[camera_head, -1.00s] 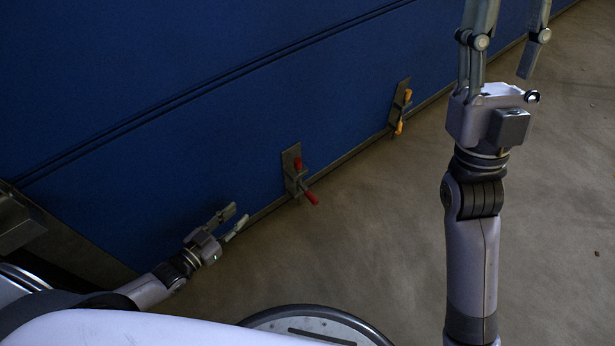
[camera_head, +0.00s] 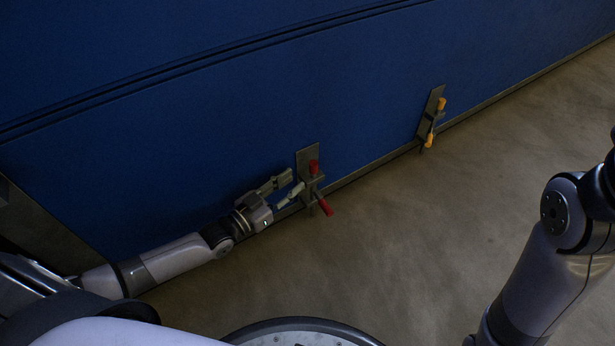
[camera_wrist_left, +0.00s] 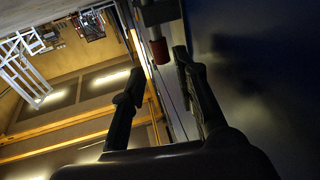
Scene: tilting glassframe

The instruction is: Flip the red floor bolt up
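The red floor bolt (camera_head: 325,206) is mounted on a grey metal plate (camera_head: 305,160) low on the blue panel. One red piece shows upright against the plate, and a red end slants down and right towards the floor. My left gripper (camera_head: 295,181) is open just left of the bolt, its fingers pointing at it. In the left wrist view, a red cylinder (camera_wrist_left: 160,52) on a dark bracket shows beyond and between the open fingertips (camera_wrist_left: 158,68). I cannot tell whether a finger touches it. My right gripper is out of view.
The blue panel (camera_head: 200,130) stands along the concrete floor (camera_head: 420,230), with a dark bottom rail. A yellow bolt (camera_head: 429,139) sits on another plate further right. Floor right of the red bolt is free. My right arm is at the lower right.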

